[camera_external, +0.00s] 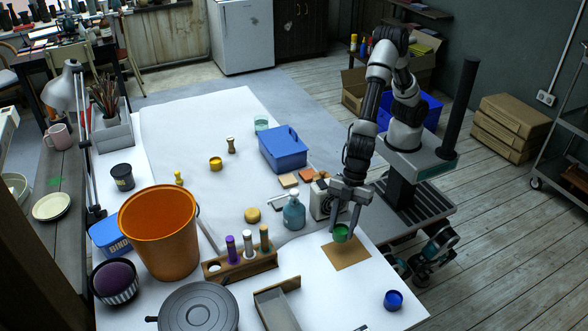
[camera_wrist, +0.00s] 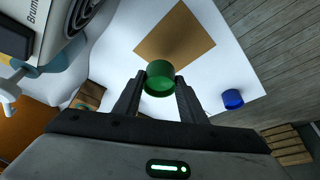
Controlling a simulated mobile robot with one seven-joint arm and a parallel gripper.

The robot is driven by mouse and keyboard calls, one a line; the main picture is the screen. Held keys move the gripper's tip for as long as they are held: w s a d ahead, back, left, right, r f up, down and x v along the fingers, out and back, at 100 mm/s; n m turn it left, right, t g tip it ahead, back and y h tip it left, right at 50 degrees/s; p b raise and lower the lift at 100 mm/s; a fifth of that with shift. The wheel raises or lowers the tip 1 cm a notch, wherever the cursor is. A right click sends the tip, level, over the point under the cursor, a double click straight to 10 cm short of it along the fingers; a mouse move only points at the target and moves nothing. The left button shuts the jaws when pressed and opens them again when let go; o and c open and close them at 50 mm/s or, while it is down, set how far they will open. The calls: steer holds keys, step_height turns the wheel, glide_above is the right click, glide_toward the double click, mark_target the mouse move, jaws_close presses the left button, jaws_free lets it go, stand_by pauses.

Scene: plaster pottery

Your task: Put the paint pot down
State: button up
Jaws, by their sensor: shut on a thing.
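The green paint pot (camera_external: 341,233) is upright between the fingers of my gripper (camera_external: 347,222). In the wrist view the green paint pot (camera_wrist: 160,78) sits at the fingertips of my gripper (camera_wrist: 160,92), which is shut on it. A flat brown square (camera_external: 347,255) lies on the white table just below and in front of the pot. The brown square (camera_wrist: 175,42) also shows in the wrist view beyond the pot. I cannot tell whether the pot's base touches the table or the square.
A blue pot (camera_external: 393,300) stands near the table's right edge. A teal bottle (camera_external: 294,211) and a white boxy device (camera_external: 321,200) stand left of my gripper. A wooden holder with tubes (camera_external: 240,266) is farther left. White table around the square is clear.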

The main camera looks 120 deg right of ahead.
mark_target(342, 233)
steer(key=shift+f+b, duration=0.8)
steer(key=shift+f, duration=2.3)
steer(key=shift+f, duration=0.1)
steer(key=shift+f, duration=0.15)
steer(key=o, duration=1.1)
steer(key=shift+c, duration=0.2)
steer(key=shift+r, duration=0.4)
steer(key=p+v, duration=0.3)
steer(key=v, duration=0.8)
steer(key=shift+r+p, duration=0.35)
steer(key=shift+p, duration=0.05)
